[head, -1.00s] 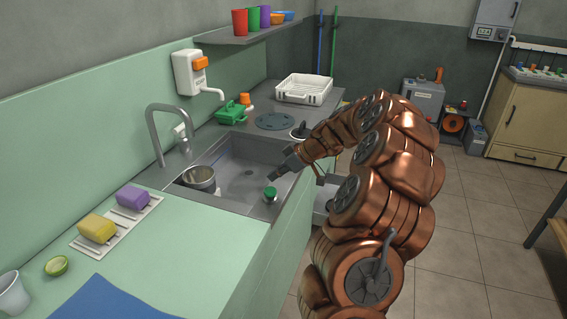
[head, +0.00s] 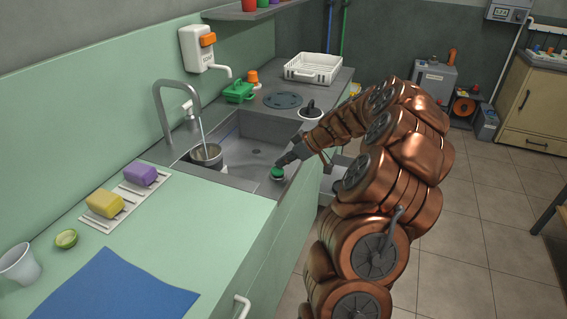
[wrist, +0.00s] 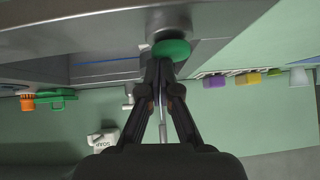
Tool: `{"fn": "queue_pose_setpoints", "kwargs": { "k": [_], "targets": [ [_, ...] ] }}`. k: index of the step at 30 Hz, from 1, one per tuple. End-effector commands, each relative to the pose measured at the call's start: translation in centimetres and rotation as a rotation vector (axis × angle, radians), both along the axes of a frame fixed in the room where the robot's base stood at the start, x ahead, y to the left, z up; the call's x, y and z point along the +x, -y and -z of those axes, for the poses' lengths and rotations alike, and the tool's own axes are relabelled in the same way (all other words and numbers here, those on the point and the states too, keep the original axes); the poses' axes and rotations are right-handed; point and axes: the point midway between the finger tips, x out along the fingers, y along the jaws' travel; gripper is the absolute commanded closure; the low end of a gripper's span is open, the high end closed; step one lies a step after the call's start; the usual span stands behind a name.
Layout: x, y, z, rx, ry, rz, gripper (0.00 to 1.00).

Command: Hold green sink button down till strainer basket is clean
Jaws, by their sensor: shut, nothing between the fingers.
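The green sink button (head: 277,172) sits on the front rim of the sink (head: 240,150). It also shows in the wrist view (wrist: 172,48), right at my fingertips. My gripper (head: 281,163) is shut and empty, its tips touching or very near the button's top. The metal strainer basket (head: 206,157) is in the left part of the sink under the grey tap (head: 163,98). A stream of water runs from the tap into the basket. The basket's inside is too small to judge for dirt.
A purple sponge (head: 140,174) and a yellow sponge (head: 104,204) lie on a white rack left of the sink. A soap dispenser (head: 196,47) hangs on the wall. A white crate (head: 313,68) and green container (head: 239,92) stand beyond the sink.

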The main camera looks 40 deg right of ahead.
Motion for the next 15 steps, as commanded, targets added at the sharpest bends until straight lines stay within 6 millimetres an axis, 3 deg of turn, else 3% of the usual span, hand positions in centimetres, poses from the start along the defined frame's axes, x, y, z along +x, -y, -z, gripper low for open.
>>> {"fn": "queue_pose_setpoints", "kwargs": {
  "k": [4, 15],
  "targets": [
    [0.0, -0.1, 1.5, -0.001, -0.002, -0.004, 1.0],
    [-0.2, -0.3, 2.1, 0.001, -0.013, -0.006, 1.0]
  ]
}}
